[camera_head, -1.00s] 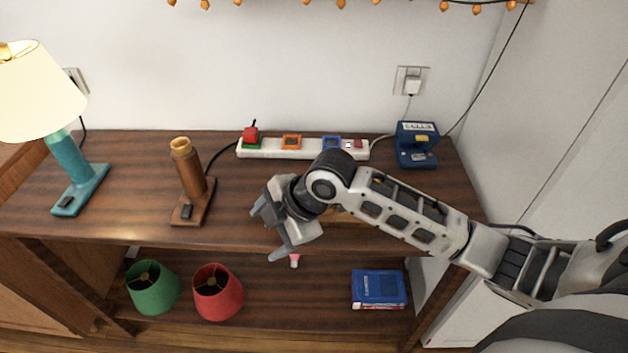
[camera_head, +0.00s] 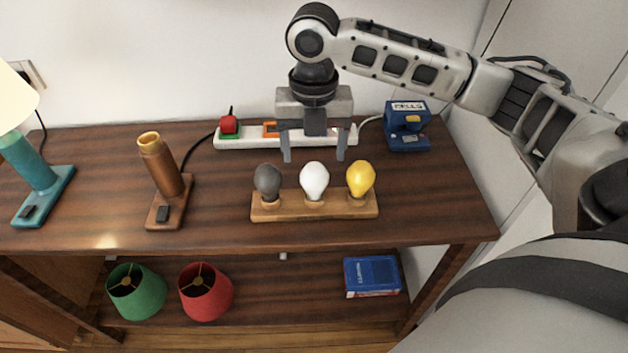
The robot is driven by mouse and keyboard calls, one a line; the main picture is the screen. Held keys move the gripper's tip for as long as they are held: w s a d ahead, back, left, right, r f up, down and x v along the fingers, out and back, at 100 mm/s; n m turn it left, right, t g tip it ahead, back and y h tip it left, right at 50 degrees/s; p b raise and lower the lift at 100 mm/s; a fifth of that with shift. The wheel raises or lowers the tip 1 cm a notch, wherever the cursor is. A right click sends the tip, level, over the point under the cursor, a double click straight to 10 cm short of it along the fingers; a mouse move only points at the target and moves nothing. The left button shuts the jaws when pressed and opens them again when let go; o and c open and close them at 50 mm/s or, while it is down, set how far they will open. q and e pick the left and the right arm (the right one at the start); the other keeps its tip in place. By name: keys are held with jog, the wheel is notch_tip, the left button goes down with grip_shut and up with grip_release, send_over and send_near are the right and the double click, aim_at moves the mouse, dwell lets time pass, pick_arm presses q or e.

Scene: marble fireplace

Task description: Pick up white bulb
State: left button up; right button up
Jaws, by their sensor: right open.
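The white bulb (camera_head: 314,180) stands upright in the middle of a wooden holder (camera_head: 335,210) on the dark wooden table. A dark grey bulb (camera_head: 268,182) stands to its left and a yellow bulb (camera_head: 360,178) to its right in the same holder. My right gripper (camera_head: 314,158) points downward, with its two fingers spread apart and empty. In the picture its fingertips are just above and to either side of the white bulb's top, apparently not touching it. My left gripper is not in view.
Behind the gripper lies a white power strip (camera_head: 243,141), partly hidden. A blue device (camera_head: 407,128) stands at the back right. A brown lamp base (camera_head: 163,180) and a teal lamp (camera_head: 38,180) stand left. Green (camera_head: 136,290) and red (camera_head: 205,291) shades and a blue book (camera_head: 371,276) lie on the lower shelf.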

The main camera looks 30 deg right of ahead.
aim_at(314, 179)
notch_tip(314, 179, down, 8)
jog(key=shift+f, duration=0.1)
jog(key=c, duration=1.1)
